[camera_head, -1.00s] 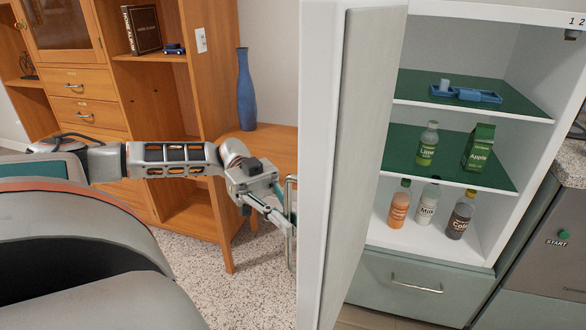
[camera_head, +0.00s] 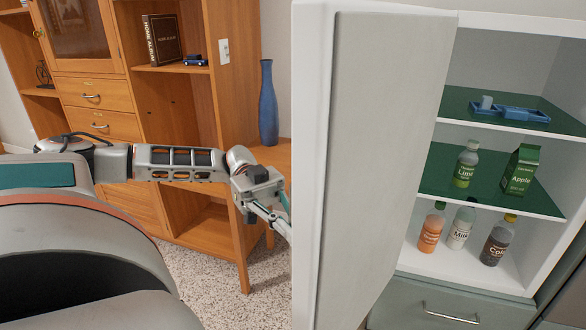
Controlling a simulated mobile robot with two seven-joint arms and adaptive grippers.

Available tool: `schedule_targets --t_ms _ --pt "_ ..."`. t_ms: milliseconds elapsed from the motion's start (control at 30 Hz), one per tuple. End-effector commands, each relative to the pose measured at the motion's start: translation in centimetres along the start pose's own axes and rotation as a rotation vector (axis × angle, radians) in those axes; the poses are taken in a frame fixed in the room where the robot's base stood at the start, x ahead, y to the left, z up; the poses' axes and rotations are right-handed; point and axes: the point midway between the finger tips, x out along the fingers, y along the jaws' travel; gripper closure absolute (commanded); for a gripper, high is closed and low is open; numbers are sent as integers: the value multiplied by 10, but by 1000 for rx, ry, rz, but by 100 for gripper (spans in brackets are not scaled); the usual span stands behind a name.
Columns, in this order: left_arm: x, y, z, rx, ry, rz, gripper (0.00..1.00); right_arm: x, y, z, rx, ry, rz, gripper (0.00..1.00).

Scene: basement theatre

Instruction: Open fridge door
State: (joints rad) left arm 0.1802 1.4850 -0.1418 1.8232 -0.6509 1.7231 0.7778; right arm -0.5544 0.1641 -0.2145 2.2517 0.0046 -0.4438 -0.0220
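The fridge door (camera_head: 385,150) stands open in the middle of the head view, with its pale inner panel facing me. The fridge interior (camera_head: 490,155) is exposed on the right, with green shelves holding bottles and a carton. My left arm comes in from the left, and its gripper (camera_head: 284,222) is at the outer side of the door, near its left edge. The fingertips and the door handle are hidden behind the door edge, so the grip cannot be made out. My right gripper is not in view.
A wooden cabinet (camera_head: 130,125) with drawers and shelves stands behind my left arm. A blue vase (camera_head: 268,105) stands on its lower top beside the door. Speckled carpet (camera_head: 200,275) is clear below the arm. A fridge drawer (camera_head: 450,305) is closed below the shelves.

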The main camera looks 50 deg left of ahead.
Motion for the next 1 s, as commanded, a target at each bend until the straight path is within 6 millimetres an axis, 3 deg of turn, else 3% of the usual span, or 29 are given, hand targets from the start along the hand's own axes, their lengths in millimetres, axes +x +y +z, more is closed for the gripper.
schedule_targets --t_ms 433,467,500,833,1000 --pt "0 0 2 -2 -4 -1 100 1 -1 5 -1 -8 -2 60" --pt "0 0 2 -2 -4 -1 89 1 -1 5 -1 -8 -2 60" --pt "0 0 2 -2 -3 -1 84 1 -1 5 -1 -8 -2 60" --pt "-1 0 1 -1 -2 -1 84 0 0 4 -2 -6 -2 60" --pt "-17 -1 0 -1 -1 -3 84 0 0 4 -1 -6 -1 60"
